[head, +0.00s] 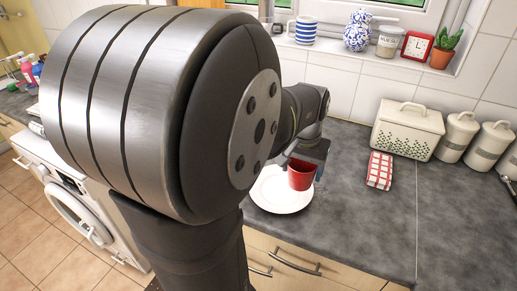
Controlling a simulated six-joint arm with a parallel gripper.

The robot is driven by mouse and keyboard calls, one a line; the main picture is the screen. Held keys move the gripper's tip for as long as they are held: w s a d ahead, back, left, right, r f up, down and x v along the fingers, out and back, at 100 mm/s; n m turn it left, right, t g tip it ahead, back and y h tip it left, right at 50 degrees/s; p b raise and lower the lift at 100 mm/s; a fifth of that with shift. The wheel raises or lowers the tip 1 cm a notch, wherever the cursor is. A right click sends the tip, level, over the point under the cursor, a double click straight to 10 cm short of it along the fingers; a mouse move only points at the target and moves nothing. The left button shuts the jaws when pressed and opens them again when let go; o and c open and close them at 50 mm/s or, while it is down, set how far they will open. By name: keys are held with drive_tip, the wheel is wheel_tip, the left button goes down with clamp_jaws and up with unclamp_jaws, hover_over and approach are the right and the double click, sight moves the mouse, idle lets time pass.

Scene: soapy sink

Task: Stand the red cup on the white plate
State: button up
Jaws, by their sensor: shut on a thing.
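The red cup (300,176) is upright, at the right part of the white plate (277,198) in the head view. The plate lies on the dark grey worktop. My gripper (305,160) reaches down from above and behind and is shut on the red cup. Its fingers are small and partly hidden by the cup and my arm. I cannot tell whether the cup's base touches the plate or is just above it. The back left part of the plate is hidden behind my arm.
A folded red checked cloth (380,171) lies right of the plate. A white bread bin (407,130) and white canisters (459,137) stand at the back right. The worktop (350,220) between plate and cloth is clear. The front edge is close to the plate.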

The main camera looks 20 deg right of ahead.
drive_tip(key=w+f, duration=0.1)
drive_tip(key=w, duration=0.1)
drive_tip(key=w+a+f, duration=0.2)
drive_tip(key=w, duration=0.1)
drive_tip(key=shift+w+a+f, duration=0.25)
drive_tip(key=shift+w+f, duration=0.1)
drive_tip(key=shift+f, duration=2)
drive_tip(key=shift+f, duration=0.15)
drive_tip(key=o, duration=1)
drive_tip(key=shift+o, duration=0.2)
wheel_tip(320, 180, up, 12)
drive_tip(key=s+a, duration=0.1)
